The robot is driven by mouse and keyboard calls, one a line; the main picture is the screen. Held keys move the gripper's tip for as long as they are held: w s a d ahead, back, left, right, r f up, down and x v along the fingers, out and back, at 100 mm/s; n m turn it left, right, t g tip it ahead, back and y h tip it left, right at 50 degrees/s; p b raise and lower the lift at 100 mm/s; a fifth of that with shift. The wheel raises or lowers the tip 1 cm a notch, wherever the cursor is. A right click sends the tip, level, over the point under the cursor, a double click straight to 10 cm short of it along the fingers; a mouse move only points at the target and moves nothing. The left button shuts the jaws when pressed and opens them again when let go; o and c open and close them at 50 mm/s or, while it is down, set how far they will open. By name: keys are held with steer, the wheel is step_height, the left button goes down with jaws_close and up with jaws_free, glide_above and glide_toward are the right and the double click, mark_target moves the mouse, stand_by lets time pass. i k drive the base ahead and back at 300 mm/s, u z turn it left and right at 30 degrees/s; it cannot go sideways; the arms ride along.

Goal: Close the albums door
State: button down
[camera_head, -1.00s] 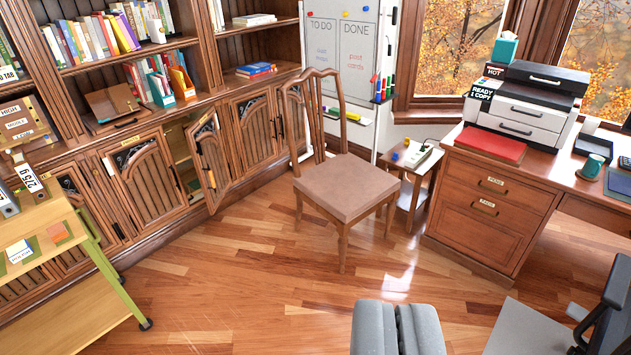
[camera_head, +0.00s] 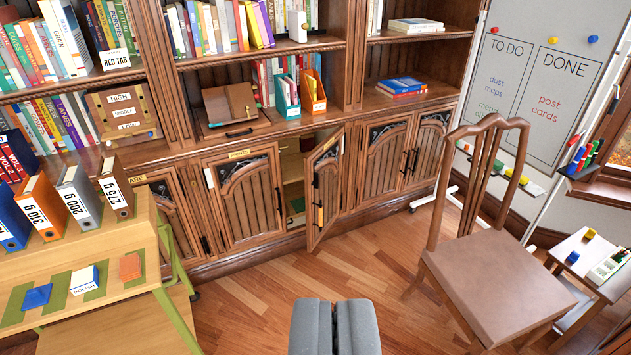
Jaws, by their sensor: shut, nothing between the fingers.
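One wooden cabinet door (camera_head: 324,187) in the lower bookcase stands ajar, swung out into the room. Its label is too small to read, so I cannot tell from lettering that it is the albums door. The dark cabinet interior (camera_head: 292,165) shows to its left, with a shelf inside. The door to the left of the gap (camera_head: 248,200) is closed flush. My gripper (camera_head: 334,325) is shut and empty, at the bottom middle, in front of the open door and apart from it.
A wooden chair (camera_head: 490,275) stands at the right, near a small side table (camera_head: 590,270). A wooden cart (camera_head: 140,240) with binders is at the left. Wooden floor (camera_head: 270,295) is clear between cart and chair. A whiteboard (camera_head: 545,80) stands at the back right.

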mark_target(330, 193)
steer(key=u, duration=0.05)
steer(key=i, duration=1.5)
steer(key=z, duration=0.45)
steer(key=i, duration=1.3)
steer(key=z, duration=0.35)
